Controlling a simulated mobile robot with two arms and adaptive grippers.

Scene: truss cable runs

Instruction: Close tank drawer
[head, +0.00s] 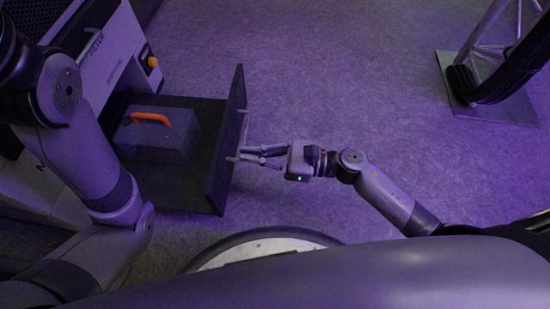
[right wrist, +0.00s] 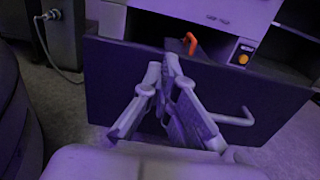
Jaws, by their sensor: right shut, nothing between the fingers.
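The tank drawer (head: 193,203) stands pulled out from the machine on the left. Inside it sits a grey tank (head: 175,143) with an orange handle (head: 152,119). The drawer's dark front panel (head: 226,150) faces right and carries a bar handle (head: 243,128). My right gripper (head: 246,154) is shut and empty, its fingertips at the outer face of the panel beside the bar handle. In the right wrist view the fingers (right wrist: 162,75) point at the panel (right wrist: 110,85), with the bar handle (right wrist: 236,120) to their right; exact contact is unclear. My left gripper is out of view.
The white machine (head: 112,55) with an orange knob (head: 153,62) stands at the upper left. A truss foot plate (head: 505,110) with dark cables is at the upper right. The grey carpet between is clear.

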